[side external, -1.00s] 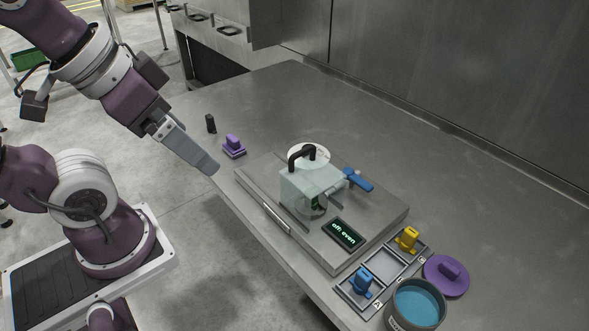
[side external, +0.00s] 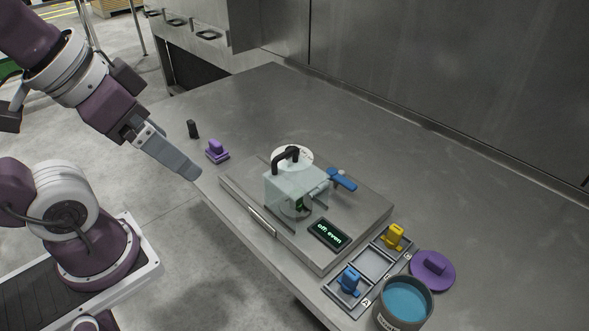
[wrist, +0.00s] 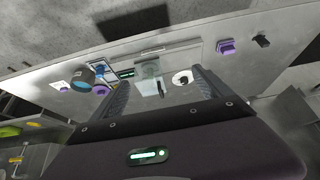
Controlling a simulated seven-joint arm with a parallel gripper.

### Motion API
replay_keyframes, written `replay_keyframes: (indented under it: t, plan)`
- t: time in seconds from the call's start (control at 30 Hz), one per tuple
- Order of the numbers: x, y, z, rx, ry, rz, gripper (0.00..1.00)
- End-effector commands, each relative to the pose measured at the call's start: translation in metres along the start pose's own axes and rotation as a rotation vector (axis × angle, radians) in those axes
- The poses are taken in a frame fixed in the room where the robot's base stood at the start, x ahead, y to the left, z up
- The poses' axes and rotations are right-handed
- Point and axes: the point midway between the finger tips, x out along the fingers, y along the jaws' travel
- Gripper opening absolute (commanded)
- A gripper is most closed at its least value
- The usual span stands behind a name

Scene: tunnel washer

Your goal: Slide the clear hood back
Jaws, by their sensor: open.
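The clear hood (side external: 283,188) is a see-through box with a black arched handle (side external: 287,156) on top. It sits on a flat grey metal base (side external: 235,180) on the table, over a machine part that shows dimly through it. In the wrist view the hood (wrist: 149,70) lies between and beyond my fingers, with its dark handle (wrist: 161,88). My gripper (side external: 194,174) is at the near left table edge, left of the hood and apart from it. The gripper (wrist: 160,80) is open and empty.
A white disc (side external: 303,152) and a blue lever (side external: 343,180) are beside the hood. A display (side external: 329,233) reads "off: even". A sectioned tray (side external: 372,263), a pot of blue liquid (side external: 405,298) and a purple lid (side external: 432,270) are at right. A purple block (side external: 217,151) and black peg (side external: 193,129) stand at left.

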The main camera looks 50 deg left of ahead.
Motion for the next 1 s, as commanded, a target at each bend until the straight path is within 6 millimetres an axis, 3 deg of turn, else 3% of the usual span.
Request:
replay_keyframes:
  t: [0.23, 0.37, 0.5, 0.6, 0.73, 0.87, 1.0]
  plan:
    - [0.000, 0.000, 0.000, 0.000, 0.000, 0.000, 0.87]
    - [0.000, 0.001, -0.017, -0.005, -0.047, 0.009, 0.62]
    - [0.016, 0.005, -0.079, -0.023, -0.216, 0.060, 0.34]
    - [0.045, 0.006, -0.121, -0.037, -0.338, 0.109, 0.32]
    - [0.083, 0.005, -0.155, -0.050, -0.445, 0.164, 0.32]
    - [0.102, 0.004, -0.166, -0.054, -0.488, 0.190, 0.32]
    - [0.120, 0.009, -0.157, -0.054, -0.496, 0.194, 0.32]
